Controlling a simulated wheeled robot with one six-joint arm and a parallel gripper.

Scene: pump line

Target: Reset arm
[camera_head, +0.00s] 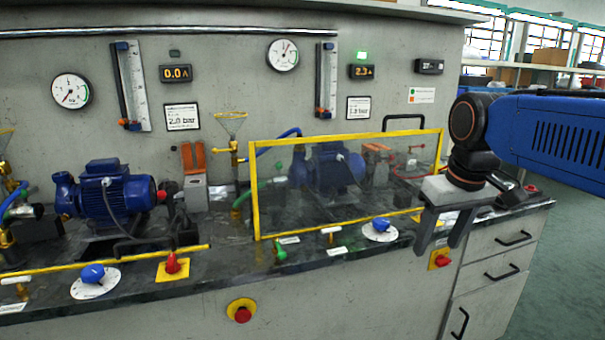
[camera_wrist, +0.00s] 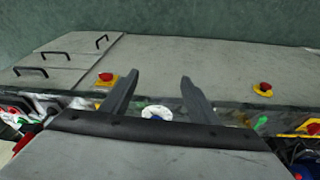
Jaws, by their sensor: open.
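My arm reaches in from the right in the head view. My gripper (camera_head: 441,232) is open and empty, with its two dark fingers pointing down in front of the bench's right part. In the wrist view my gripper (camera_wrist: 150,92) shows both fingers apart with nothing between them. A blue knob on a white dial (camera_head: 380,229) lies left of the fingers in the head view. A red button on a yellow plate (camera_head: 440,259) sits on the bench front just below the fingers. I cannot tell the exact gap to the bench.
A clear guard with a yellow frame (camera_head: 254,205) stands before the right pump (camera_head: 335,172). The left pump (camera_head: 116,192) is uncovered behind a yellow rail (camera_head: 105,260). Grey drawers (camera_head: 497,262) are at the right. Green floor (camera_head: 565,215) is open beyond them.

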